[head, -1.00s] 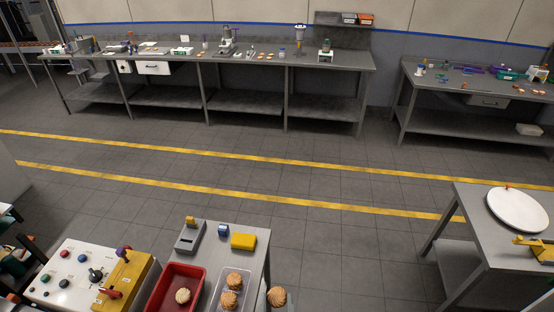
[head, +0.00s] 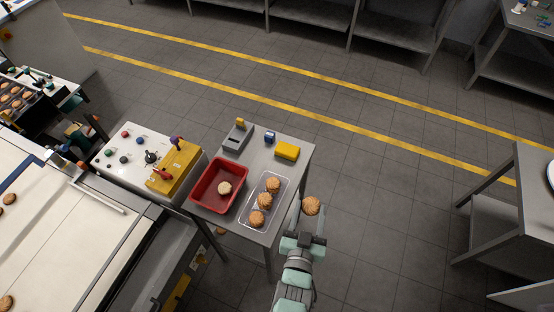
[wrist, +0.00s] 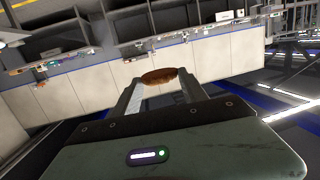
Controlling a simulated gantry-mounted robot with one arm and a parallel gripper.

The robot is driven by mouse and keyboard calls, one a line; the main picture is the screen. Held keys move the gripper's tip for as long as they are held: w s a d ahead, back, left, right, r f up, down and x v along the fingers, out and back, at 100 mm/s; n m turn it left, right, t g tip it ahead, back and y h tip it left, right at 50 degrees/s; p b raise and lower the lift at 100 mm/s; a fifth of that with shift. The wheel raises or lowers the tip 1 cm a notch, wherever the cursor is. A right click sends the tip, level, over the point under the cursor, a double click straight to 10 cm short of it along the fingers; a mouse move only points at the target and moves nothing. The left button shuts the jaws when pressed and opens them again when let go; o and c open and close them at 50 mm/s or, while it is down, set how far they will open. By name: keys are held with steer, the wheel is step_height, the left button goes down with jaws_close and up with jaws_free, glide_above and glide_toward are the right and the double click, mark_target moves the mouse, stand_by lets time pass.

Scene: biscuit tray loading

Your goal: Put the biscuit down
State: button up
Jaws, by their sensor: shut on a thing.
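A round brown biscuit (head: 311,206) is held at the tips of my gripper (head: 304,212), just right of the small grey table's edge in the head view. In the wrist view the biscuit (wrist: 160,76) sits between the two fingers of my gripper (wrist: 160,82), which is shut on it. A clear tray (head: 249,221) on the table holds three similar biscuits in a row. A red bin (head: 204,199) left of the tray holds one paler biscuit (head: 224,188).
The small table (head: 293,175) also bears a grey device (head: 237,138), a blue item (head: 269,137) and a yellow block (head: 287,150) at its back. A control panel (head: 128,158) and a conveyor (head: 62,220) with biscuits lie left. Open floor lies right.

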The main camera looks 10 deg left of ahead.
steer(key=w+a+f+n+y+b, duration=0.1)
steer(key=w+a+y+b, duration=0.15)
steer(key=a+b, duration=0.55)
steer(key=n+y+b, duration=0.1)
steer(key=n+b, duration=0.1)
steer(key=b, duration=0.5)
glide_above(256, 223)
steer(key=shift+f, duration=0.9)
step_height(256, 223, down, 16)
steer(key=b, duration=0.3)
steer(key=shift+r+b, duration=0.25)
steer(key=shift+b, duration=0.05)
steer(key=shift+f, duration=2.1)
steer(key=shift+f, duration=0.1)
steer(key=shift+f, duration=0.15)
steer(key=o, duration=0.8)
